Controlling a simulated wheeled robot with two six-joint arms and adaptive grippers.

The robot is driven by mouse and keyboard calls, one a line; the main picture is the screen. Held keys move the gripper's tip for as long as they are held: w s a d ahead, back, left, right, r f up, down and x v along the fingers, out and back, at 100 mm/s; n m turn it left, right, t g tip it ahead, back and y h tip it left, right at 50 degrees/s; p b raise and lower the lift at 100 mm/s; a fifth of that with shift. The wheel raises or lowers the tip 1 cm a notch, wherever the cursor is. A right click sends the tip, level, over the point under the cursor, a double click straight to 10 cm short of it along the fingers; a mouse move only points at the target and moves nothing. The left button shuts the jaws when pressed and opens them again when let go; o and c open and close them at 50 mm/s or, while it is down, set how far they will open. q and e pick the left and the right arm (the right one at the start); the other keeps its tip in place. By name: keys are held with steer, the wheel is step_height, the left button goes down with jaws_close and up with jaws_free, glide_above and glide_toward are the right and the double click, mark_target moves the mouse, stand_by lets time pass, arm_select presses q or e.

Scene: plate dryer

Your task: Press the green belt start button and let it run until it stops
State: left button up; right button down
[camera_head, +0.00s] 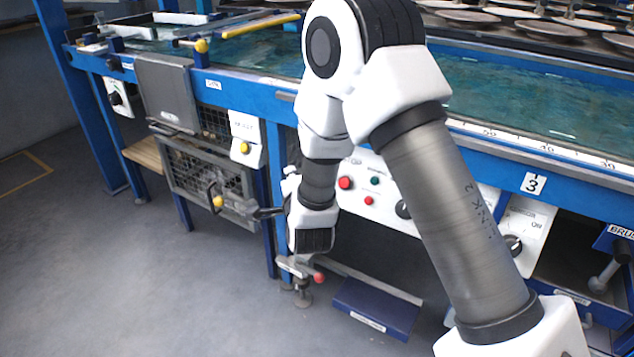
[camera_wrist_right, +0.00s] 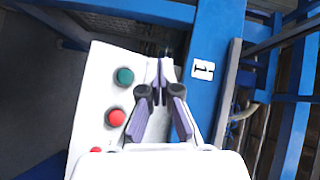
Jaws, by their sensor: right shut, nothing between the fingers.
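A green button (camera_wrist_right: 125,76) sits on a white control panel (camera_wrist_right: 88,110) in the right wrist view. A red button (camera_wrist_right: 116,117) and a smaller red one (camera_wrist_right: 96,149) are beside it. My right gripper (camera_wrist_right: 160,70) is shut and empty, its fingertips over the panel's edge to the right of the green button in that view. Contact cannot be told. In the head view a green button (camera_head: 375,181) shows on a front panel, beside a red button (camera_head: 345,183). My left gripper is out of view.
A blue post with a "1" label (camera_wrist_right: 203,69) stands right of the fingers. A mesh-fronted cabinet (camera_head: 210,178) and a panel with a yellow knob (camera_head: 244,147) are to the left in the head view. A long water trough (camera_head: 545,95) runs behind. The left floor (camera_head: 90,260) is clear.

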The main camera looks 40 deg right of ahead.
steer(key=w+d+f+b, duration=0.2)
steer(key=w+d+f, duration=0.1)
steer(key=d, duration=0.4)
steer(key=shift+f, duration=0.8)
steer(key=shift+d, duration=0.1)
stand_by(0.7)
steer(key=shift+w+d+f, duration=0.1)
steer(key=shift+d+f, duration=0.1)
steer(key=shift+d, duration=0.05)
